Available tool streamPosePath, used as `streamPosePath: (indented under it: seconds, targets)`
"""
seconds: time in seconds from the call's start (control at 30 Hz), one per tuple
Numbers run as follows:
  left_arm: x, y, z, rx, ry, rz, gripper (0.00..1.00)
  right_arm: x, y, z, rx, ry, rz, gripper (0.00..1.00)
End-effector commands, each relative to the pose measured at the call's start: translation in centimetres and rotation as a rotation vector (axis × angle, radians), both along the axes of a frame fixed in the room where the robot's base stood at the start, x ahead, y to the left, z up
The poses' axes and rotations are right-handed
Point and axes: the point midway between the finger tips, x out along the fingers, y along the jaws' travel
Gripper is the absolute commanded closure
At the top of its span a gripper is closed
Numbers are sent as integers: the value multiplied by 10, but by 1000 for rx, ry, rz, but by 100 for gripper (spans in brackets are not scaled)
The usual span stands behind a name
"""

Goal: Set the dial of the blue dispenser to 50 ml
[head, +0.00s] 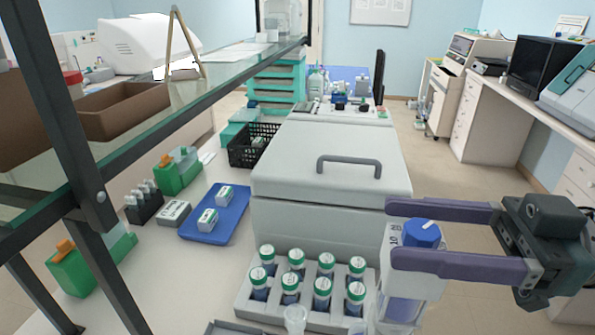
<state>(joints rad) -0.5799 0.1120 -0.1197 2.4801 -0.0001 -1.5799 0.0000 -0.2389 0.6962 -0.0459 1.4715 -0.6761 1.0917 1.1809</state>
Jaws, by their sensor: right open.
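The blue dispenser (402,309) stands at the lower right of the head view, a clear bottle with a pale collar. Its blue dial (422,233) is on top, with a light mark on it; the numbers on the collar are too small to read surely. My right gripper (391,232) comes in from the right. Its two purple fingers are open, one beyond the dial and one on the near side, with the dial between them. I see a gap around the dial, but cannot tell whether either finger touches the dispenser. My left gripper is not in view.
A rack (243,297) of green-capped vials stands left of the dispenser. Behind is a large white lidded machine (330,150). A blue tray (230,230) with small boxes and a black basket (240,155) lie left. A glass shelf on dark posts (75,150) blocks the left side.

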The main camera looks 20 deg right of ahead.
Motion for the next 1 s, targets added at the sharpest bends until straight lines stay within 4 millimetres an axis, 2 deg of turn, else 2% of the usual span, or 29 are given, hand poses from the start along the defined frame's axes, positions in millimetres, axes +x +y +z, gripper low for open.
streamPosePath:
  seconds: [0.03,0.2,0.53,1.0]
  targets:
    - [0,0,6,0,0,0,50,5,8,4,3,-3,1,32]
    - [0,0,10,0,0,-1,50,14,23,1,1,0,-1,32]
    - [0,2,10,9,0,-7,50,16,26,0,0,0,0,32]
    - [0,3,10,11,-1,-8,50,16,26,0,0,0,0,85]
